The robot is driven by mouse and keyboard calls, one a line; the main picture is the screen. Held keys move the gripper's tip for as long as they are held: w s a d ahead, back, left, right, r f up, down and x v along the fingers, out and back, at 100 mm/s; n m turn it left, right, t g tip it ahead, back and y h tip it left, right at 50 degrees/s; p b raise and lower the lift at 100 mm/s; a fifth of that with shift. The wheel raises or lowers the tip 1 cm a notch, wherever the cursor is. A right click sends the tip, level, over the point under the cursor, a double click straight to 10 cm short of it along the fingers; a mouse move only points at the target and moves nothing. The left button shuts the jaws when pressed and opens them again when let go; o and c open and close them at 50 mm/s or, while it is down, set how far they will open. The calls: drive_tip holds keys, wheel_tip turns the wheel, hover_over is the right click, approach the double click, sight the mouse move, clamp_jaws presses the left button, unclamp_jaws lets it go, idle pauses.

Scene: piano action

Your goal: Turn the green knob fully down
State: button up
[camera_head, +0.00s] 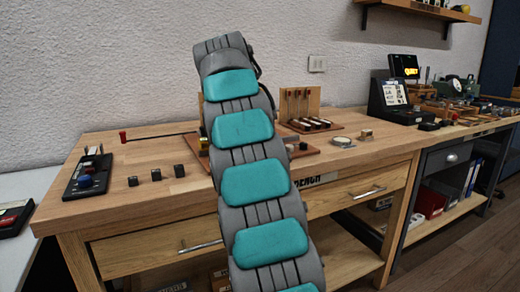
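I cannot make out a green knob for certain. A black control panel (74,186) lies at the left end of the wooden workbench (140,203). A small round greenish part (455,85) shows far off on the right-hand bench, too small to identify. My arm, grey with teal pads, rises through the middle and bends away at the top. My gripper is not in view. The arm hides part of the workbench's middle.
Three small dark blocks (156,175) stand in a row right of the panel. A red-ended rod (124,136) lies behind them. A wooden piano-action model (313,123) stands right of my arm. A black box with a yellow-lit sign (410,72) stands farther right.

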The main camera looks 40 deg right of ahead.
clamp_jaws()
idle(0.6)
